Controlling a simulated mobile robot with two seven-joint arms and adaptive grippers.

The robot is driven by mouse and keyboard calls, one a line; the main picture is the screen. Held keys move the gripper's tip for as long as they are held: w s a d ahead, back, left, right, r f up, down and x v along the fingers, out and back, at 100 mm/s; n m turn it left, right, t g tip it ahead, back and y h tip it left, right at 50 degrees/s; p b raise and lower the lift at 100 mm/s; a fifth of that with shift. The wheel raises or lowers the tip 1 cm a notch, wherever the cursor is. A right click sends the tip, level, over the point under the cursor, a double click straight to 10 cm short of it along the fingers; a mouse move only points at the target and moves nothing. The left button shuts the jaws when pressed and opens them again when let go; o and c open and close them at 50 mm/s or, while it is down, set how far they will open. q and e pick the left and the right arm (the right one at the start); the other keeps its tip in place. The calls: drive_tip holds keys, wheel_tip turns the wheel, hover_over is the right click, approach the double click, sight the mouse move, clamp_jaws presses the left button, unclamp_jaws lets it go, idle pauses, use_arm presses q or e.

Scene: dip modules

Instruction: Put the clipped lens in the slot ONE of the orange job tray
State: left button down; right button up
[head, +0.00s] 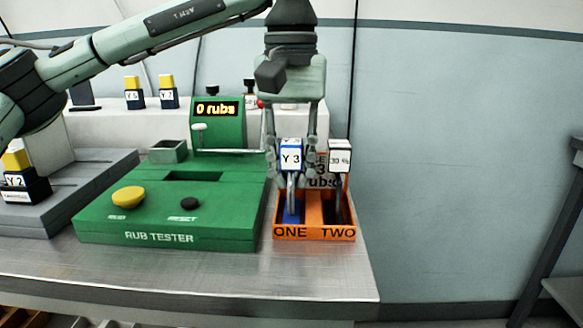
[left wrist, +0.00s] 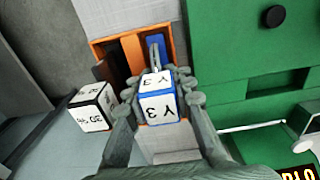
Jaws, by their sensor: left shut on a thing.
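The orange job tray (head: 315,233) sits at the bench's right end, with ONE and TWO on its front wall. My left gripper (head: 291,172) points down over slot ONE, shut on a white and blue block marked Y 3 (head: 291,157). A grey clip stem and a blue piece (head: 290,212) show below the block, at slot ONE. In the left wrist view the Y 3 block (left wrist: 158,97) sits between the fingers, its blue piece (left wrist: 160,45) over or in the slot; I cannot tell whether it touches bottom. My right gripper is not in view.
A white block marked 30 % (head: 340,158) stands at slot TWO, close beside my gripper. The green rub tester (head: 170,222) adjoins the tray's left, its display (head: 216,108) reading 0 rubs. A Y 2 block (head: 17,180) stands at left. The bench edge is just right of the tray.

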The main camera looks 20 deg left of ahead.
use_arm(q)
drive_tip(key=c, duration=1.3)
unclamp_jaws()
drive_tip(key=shift+f, duration=0.1)
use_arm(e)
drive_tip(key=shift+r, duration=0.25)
use_arm(q)
drive_tip(key=shift+r, duration=0.55)
wheel_tip(320, 180, up, 8)
drive_tip(key=shift+f+p, duration=0.25)
drive_tip(key=shift+p, duration=0.5)
wheel_tip(320, 180, up, 3)
drive_tip(key=shift+r+p, duration=0.15)
drive_tip(key=shift+p, duration=0.35)
drive_tip(key=shift+r, duration=0.2)
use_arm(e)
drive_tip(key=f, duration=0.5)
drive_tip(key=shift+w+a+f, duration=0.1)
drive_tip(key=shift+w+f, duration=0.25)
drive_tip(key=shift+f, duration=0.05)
